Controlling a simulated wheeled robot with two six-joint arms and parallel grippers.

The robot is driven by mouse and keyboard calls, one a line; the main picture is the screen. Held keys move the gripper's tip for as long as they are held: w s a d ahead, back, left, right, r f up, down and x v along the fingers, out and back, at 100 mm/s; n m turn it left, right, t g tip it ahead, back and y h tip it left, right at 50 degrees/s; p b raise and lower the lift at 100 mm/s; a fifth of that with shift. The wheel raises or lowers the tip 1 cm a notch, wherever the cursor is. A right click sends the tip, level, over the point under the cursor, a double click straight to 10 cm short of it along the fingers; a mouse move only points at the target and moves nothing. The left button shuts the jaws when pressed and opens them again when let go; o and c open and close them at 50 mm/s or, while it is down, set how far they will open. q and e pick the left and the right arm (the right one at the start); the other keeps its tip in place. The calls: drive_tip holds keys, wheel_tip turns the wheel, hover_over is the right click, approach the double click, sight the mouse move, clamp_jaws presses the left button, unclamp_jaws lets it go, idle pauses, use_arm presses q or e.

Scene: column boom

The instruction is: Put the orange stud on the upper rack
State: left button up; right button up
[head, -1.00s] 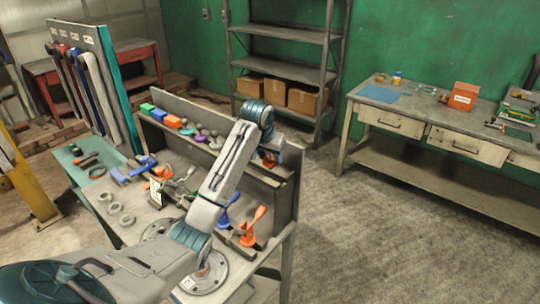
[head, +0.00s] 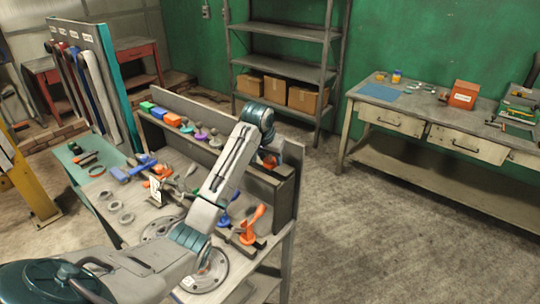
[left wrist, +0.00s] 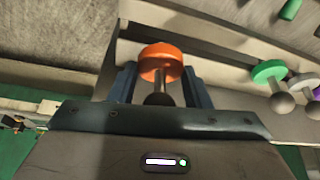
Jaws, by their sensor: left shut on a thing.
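The orange stud (left wrist: 161,62) has a round orange head and a grey shank ending in a ball. In the left wrist view it sits between the two fingers of my left gripper (left wrist: 160,88), which is shut on it. In the head view my left gripper (head: 270,158) is over the right end of the rack ledge at the back of the bench, and a little orange shows there. The upper rack (head: 283,171) is this raised ledge, with several studs, one of them purple (head: 201,132), farther left. Whether the held stud touches the ledge cannot be told. My right gripper is not in view.
Toggle clamps with orange handles (head: 252,224) and grey rings (head: 114,206) are on the bench below. A green stud (left wrist: 268,70) shows to the right in the wrist view. A grey panel backs the ledge.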

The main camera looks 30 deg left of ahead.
sight(269, 162)
use_arm(q)
drive_tip(key=shift+f, duration=1.65)
drive_tip(key=o, duration=0.7)
drive_tip(key=shift+r, duration=0.1)
drive_tip(key=shift+r, duration=3.65)
